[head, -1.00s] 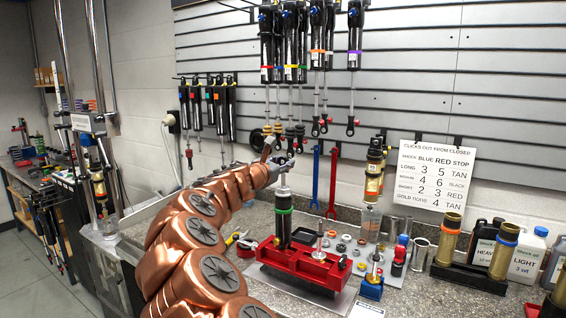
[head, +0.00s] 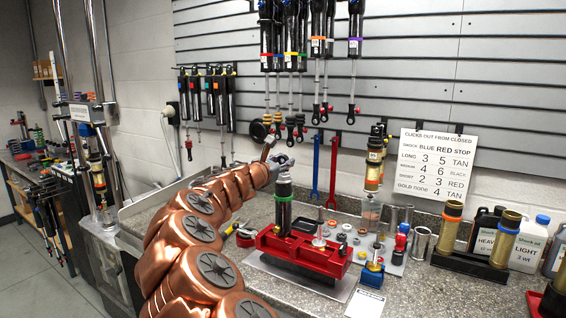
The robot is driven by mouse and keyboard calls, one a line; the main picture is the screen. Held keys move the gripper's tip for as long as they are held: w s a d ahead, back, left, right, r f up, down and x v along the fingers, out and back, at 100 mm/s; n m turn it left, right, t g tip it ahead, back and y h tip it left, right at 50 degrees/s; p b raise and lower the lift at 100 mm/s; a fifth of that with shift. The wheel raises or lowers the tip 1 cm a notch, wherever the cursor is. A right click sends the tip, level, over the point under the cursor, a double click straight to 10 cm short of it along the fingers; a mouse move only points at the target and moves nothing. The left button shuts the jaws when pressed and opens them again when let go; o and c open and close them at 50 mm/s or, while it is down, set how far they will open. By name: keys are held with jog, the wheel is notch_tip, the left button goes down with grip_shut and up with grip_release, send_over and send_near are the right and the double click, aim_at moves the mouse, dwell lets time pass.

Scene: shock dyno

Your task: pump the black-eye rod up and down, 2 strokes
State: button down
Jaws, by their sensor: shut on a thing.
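A black shock body with a green band (head: 284,204) stands upright in a red vise (head: 312,255) on the bench. My gripper (head: 284,162) is right above the top of this body and is shut on the upper end of its rod. The rod's eye is mostly hidden by the jaws, so its colour is hard to tell. Very little rod shows between the jaws and the body top.
Small parts lie on a grey mat (head: 388,258) right of the vise. Gold cylinders (head: 448,228) and bottles (head: 519,240) stand farther right. Shocks (head: 318,40) hang on the wall behind, with red (head: 333,175) and blue (head: 315,165) wrenches below. My arm covers the bench left of the vise.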

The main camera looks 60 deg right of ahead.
jog(key=c, duration=0.7)
grip_release()
jog(key=shift+s+a, duration=0.2)
jog(key=shift+a, duration=2.8)
jog(key=shift+s+a, duration=0.15)
jog(key=shift+a, duration=2.85)
